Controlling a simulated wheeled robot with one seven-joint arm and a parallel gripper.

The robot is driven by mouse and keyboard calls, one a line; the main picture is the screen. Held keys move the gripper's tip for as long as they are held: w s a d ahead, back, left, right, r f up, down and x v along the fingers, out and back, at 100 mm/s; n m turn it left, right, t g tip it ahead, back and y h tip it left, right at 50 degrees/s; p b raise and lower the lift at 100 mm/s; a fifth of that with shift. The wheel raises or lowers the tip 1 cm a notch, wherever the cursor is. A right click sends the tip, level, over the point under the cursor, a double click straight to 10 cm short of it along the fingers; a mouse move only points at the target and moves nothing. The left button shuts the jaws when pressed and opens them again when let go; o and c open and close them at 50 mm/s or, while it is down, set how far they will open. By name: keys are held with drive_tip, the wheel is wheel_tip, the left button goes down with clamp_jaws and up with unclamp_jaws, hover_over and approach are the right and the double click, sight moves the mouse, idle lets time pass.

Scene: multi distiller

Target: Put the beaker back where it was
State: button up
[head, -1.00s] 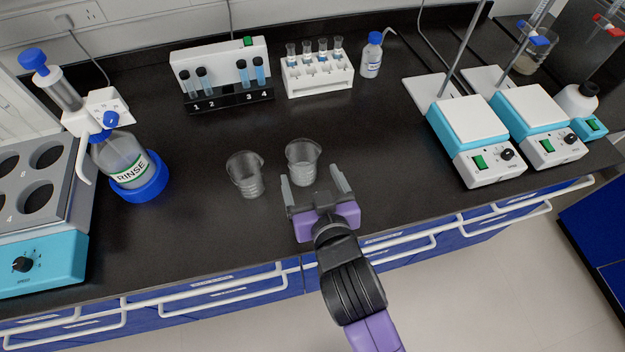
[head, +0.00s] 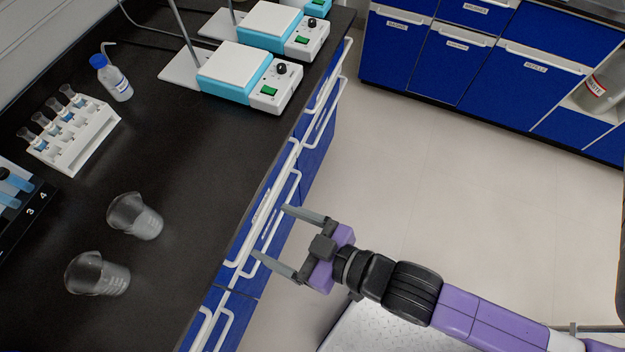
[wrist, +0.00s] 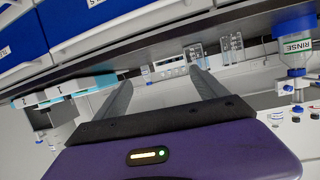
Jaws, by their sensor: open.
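Two clear glass beakers stand on the black bench at the lower left of the head view. One beaker (head: 135,216) is a little farther back, and the other beaker (head: 97,274) is nearer. Both also show in the wrist view, as one beaker (wrist: 193,53) and another beaker (wrist: 232,47) beyond my fingers. My gripper (head: 280,238) is open and empty. It is off the bench, in front of the blue drawers, to the right of both beakers and apart from them.
Hotplate stirrers (head: 238,74) stand at the back right of the bench. A white rack of tubes (head: 75,140) and a blue-capped bottle (head: 115,82) stand behind the beakers. Drawer handles (head: 268,205) stick out along the bench front. Floor (head: 420,180) is clear.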

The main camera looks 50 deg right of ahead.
drive_tip(key=s+d+r+h, duration=0.1)
drive_tip(key=s+d+r, duration=0.2)
drive_tip(key=s, duration=0.3)
drive_tip(key=s+d+r+m+h, duration=0.1)
drive_tip(key=s+d+r, duration=0.3)
drive_tip(key=s, duration=0.3)
drive_tip(key=shift+d+m+t+h, duration=0.3)
